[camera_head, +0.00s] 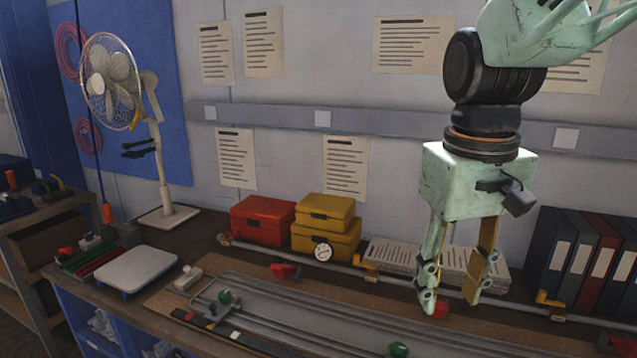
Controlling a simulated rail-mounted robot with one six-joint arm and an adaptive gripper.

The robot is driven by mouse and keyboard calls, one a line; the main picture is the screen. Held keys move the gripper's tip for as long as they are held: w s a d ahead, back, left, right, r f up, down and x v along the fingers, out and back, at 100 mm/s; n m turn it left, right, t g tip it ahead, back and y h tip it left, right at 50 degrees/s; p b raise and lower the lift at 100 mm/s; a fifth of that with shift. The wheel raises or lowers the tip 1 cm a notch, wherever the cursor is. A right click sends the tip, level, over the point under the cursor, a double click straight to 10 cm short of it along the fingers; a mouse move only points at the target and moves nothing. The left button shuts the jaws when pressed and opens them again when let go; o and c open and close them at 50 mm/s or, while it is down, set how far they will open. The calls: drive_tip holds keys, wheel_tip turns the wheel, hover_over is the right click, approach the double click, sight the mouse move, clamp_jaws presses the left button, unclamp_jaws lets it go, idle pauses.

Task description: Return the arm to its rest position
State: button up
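My gripper (455,290) hangs on the right side of the view, pointing down above the workbench (190,240). Its two pale green fingers are spread apart, with nothing held between them. A small red and yellow item shows behind the fingertips, on or near the pipe along the bench. The upper part of my arm leaves the view at the top right.
A fan (120,85) stands at the left rear. A red box (262,220) and stacked yellow boxes (325,228) sit against the wall. Binders (590,265) stand at right. A white scale (137,269) lies at left. Metal rails (320,318) run along the front.

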drive_tip(key=s+m+t+b, duration=0.1)
drive_tip(key=s+t+b, duration=0.1)
drive_tip(key=s, duration=1.5)
drive_tip(key=shift+s+f+m+t, duration=0.3)
drive_tip(key=shift+s+t, duration=0.05)
drive_tip(key=shift+t, duration=0.25)
drive_tip(key=shift+c, duration=0.2)
drive_tip(key=c, duration=0.5)
